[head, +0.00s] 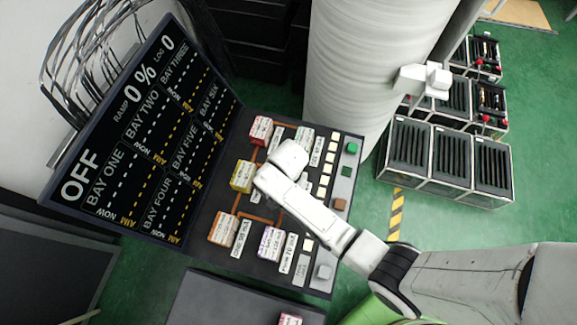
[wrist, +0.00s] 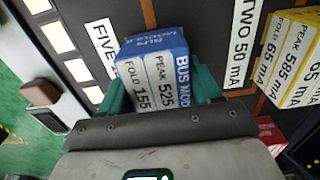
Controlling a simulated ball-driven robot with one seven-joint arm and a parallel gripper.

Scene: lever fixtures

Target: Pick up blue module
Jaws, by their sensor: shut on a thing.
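In the head view my gripper (head: 287,158) is over the middle of the sloped panel (head: 205,190), and my arm hides the blue module there.
Buttons line the right edge, including a green one (head: 351,148). A display screen (head: 145,125) rises at the left.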

